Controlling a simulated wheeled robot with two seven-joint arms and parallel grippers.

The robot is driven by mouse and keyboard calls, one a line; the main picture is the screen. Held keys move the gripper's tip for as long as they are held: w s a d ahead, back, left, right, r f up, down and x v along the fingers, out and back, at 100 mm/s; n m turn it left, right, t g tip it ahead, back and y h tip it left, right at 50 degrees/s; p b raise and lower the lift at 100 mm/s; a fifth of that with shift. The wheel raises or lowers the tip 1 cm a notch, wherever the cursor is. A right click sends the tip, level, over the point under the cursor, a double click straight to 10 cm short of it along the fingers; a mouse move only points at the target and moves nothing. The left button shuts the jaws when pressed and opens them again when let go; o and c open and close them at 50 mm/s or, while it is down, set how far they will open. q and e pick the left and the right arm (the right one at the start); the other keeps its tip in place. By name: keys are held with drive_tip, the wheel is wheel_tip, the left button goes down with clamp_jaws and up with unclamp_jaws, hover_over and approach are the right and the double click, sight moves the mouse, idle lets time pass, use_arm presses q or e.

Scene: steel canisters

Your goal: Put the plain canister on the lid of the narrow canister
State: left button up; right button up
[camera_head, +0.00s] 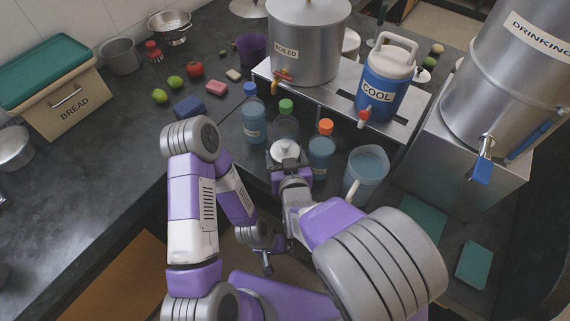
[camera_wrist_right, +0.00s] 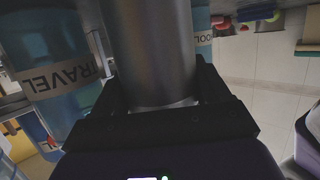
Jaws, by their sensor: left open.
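A small steel canister with a pale knobbed lid (camera_head: 285,150) stands upright at my right gripper. No label shows on it, so I take it as the plain canister. My right gripper (camera_head: 291,176) has its jaws on both sides of it. In the right wrist view the bare steel wall (camera_wrist_right: 155,50) fills the space between the dark fingers (camera_wrist_right: 162,95); its base is hidden. My left gripper (camera_head: 266,262) is open and empty, low in the head view. Large steel canisters marked BOILED (camera_head: 305,45) and DRINKING (camera_head: 510,85) stand behind and to the right. I cannot tell which is the narrow canister.
Bottles with blue (camera_head: 253,122), green (camera_head: 285,122) and orange (camera_head: 321,152) caps crowd the held canister. A clear jug (camera_head: 365,172) stands to its right. A blue COOL jug (camera_head: 384,85) is on the steel stand (camera_head: 413,112).

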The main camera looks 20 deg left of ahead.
clamp_jaws()
drive_tip(key=shift+r, duration=0.1)
